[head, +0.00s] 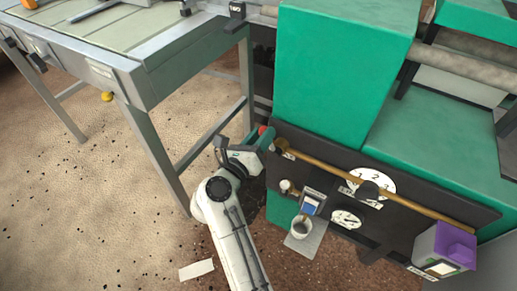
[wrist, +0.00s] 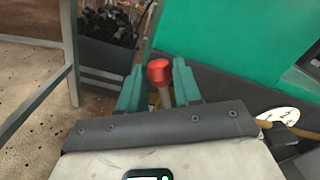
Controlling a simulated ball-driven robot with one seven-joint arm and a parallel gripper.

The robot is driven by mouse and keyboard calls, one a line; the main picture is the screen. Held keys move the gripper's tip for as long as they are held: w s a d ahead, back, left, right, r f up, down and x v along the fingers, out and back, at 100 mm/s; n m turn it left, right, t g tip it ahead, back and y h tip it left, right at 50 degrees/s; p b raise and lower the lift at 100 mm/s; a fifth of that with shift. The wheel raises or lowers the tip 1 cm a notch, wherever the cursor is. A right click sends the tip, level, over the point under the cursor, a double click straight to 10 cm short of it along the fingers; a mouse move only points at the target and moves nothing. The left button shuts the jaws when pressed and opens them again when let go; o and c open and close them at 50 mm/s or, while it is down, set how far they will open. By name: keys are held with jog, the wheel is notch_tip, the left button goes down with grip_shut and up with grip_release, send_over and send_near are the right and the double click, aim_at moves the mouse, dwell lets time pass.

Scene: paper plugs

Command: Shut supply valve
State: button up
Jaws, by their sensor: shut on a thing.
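The supply valve shows a red handle end (wrist: 158,70) on a pale stem between the two green fingers in the wrist view. A small part of the red end also shows in the head view (head: 263,130), at the left end of the brass pipe (head: 410,203). My gripper (head: 266,138) is at the left edge of the dark panel, shut on the valve handle. In the wrist view the fingers of my gripper (wrist: 158,86) stand on both sides of the stem. The valve's body is mostly hidden behind my gripper.
The dark panel (head: 480,208) carries a large dial (head: 384,181), a smaller dial (head: 346,219) and a grey cup (head: 301,228). A purple-topped box (head: 459,243) is at right. A green machine block (head: 340,60) rises behind. A grey-green table (head: 165,40) stands left.

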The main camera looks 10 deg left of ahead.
jog(key=shift+d, duration=0.1)
jog(key=shift+s+d+r+m+b, duration=0.2)
jog(key=shift+d+m, duration=0.25)
jog(key=shift+m, duration=0.35)
jog(key=shift+s+d+r+m+b, duration=0.1)
jog(key=shift+s+d+m+b, duration=0.1)
jog(key=shift+d+m, duration=0.45)
jog(key=shift+a, duration=0.2)
jog(key=m, duration=0.1)
jog(key=d+m+b, duration=0.1)
jog(key=m, duration=0.1)
jog(key=shift+s+d+r, duration=0.1)
jog(key=shift+s+d, duration=0.1)
jog(key=shift+d, duration=0.05)
jog(key=o, duration=0.8)
